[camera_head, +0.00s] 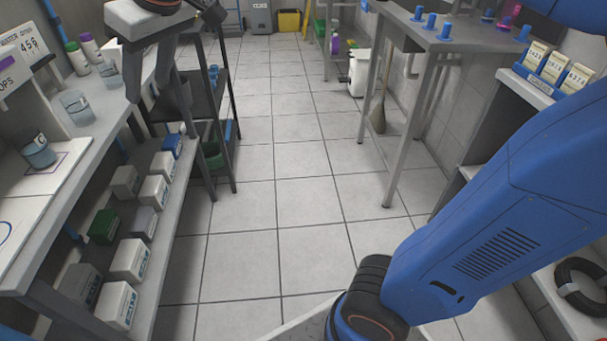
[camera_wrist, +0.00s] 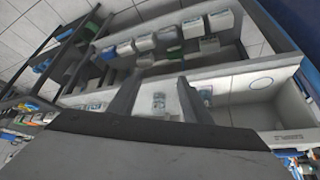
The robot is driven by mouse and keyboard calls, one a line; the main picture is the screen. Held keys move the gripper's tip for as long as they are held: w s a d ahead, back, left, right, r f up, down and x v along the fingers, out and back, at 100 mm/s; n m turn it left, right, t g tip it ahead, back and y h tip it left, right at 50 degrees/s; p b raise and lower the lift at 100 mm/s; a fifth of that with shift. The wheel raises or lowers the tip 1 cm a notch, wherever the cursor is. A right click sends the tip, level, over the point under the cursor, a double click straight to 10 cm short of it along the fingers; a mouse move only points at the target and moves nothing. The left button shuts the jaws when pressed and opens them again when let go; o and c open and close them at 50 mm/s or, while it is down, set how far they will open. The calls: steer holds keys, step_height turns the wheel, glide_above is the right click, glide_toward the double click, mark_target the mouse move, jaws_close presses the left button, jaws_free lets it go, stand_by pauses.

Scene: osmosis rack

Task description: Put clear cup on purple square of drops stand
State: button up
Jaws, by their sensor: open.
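A clear cup (camera_head: 76,106) stands on the left counter, and another clear cup (camera_head: 108,72) stands farther back. In the wrist view one clear cup (camera_wrist: 158,102) shows between the two fingers, apart from both. The white drops stand (camera_head: 18,208) is at the near left, with a "DROPS" sign (camera_head: 10,78) partly cut off. Its purple square (camera_head: 61,159) is an outline, and a cup with bluish contents (camera_head: 39,152) sits on it. That cup also shows in the wrist view (camera_wrist: 205,93).
White boxes (camera_head: 130,260) and a green box (camera_head: 104,226) line the shelf below the counter. White bottles with purple and green caps (camera_head: 78,57) stand at the counter's back. A dark rack (camera_head: 228,110) stands beyond.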

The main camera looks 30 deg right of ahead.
steer(key=s+d+f+m+h, duration=0.1)
steer(key=s+d+f+m, duration=0.15)
steer(key=d+f, duration=0.4)
steer(key=s+d+f+m+h, duration=0.1)
steer(key=s+d+f, duration=0.25)
steer(key=d, duration=0.65)
steer(key=s+d+f+m+h, duration=0.1)
steer(key=s+d+f+m, duration=0.3)
steer(key=s+d+f, duration=0.7)
steer(key=shift+s+f+h, duration=0.3)
steer(key=shift+f+h, duration=0.1)
steer(key=shift+f, duration=0.25)
